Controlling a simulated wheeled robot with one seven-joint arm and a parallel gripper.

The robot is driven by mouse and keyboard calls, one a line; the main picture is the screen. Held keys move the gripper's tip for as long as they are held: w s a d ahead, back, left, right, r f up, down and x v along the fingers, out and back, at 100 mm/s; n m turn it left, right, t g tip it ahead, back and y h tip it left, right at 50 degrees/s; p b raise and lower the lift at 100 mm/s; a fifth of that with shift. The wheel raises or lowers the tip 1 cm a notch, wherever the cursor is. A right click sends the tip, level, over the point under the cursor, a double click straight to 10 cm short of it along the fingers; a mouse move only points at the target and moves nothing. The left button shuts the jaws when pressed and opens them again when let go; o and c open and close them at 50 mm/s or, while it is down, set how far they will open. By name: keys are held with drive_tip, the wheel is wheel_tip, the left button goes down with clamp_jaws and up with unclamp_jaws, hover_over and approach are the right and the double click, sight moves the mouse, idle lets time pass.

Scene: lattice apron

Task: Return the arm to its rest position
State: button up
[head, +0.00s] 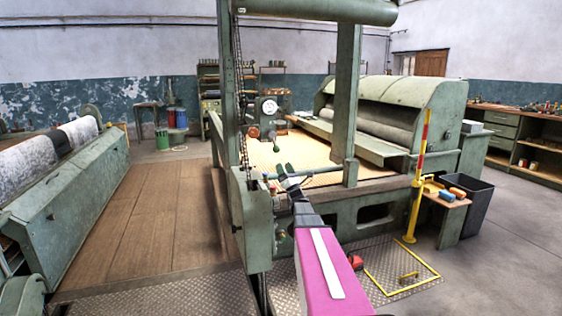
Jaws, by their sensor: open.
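My arm reaches forward from the bottom centre of the head view, with a magenta link in front. My gripper (289,177) is at its far end, small in the view. Its dark fingers are apart and nothing shows between them. It appears in front of the machine's pale bed (345,180), near a green post. I cannot tell the exact gap between the gripper and the machine.
A green machine frame (258,225) stands close to the arm. A red and yellow post (418,175), a small table (445,200) and a black bin (478,210) are right. Metal floor plate (160,300) lies in front. The wooden floor (150,220) at left is clear.

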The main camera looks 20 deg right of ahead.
drive_tip(key=shift+s+d+f, duration=0.1)
drive_tip(key=shift+s+f, duration=0.25)
drive_tip(key=s+a+f+n+g+y, duration=0.3)
drive_tip(key=s+a+f+n+g, duration=0.3)
drive_tip(key=a+f+n+g, duration=0.45)
drive_tip(key=s+a+f+n+g+y, duration=0.2)
drive_tip(key=s+a+f+n+g, duration=0.6)
drive_tip(key=a+n, duration=0.5)
drive_tip(key=s+a+f+n+g+h, duration=0.3)
drive_tip(key=s+f+n+g+h, duration=0.35)
drive_tip(key=s+f, duration=0.25)
drive_tip(key=s+d+f+n+g+h, duration=0.1)
drive_tip(key=s+d+f+n+h, duration=0.2)
drive_tip(key=s+d+n+h, duration=0.3)
drive_tip(key=shift+s+n+h, duration=0.4)
drive_tip(key=shift+s+h, duration=0.15)
drive_tip(key=shift+s, duration=0.3)
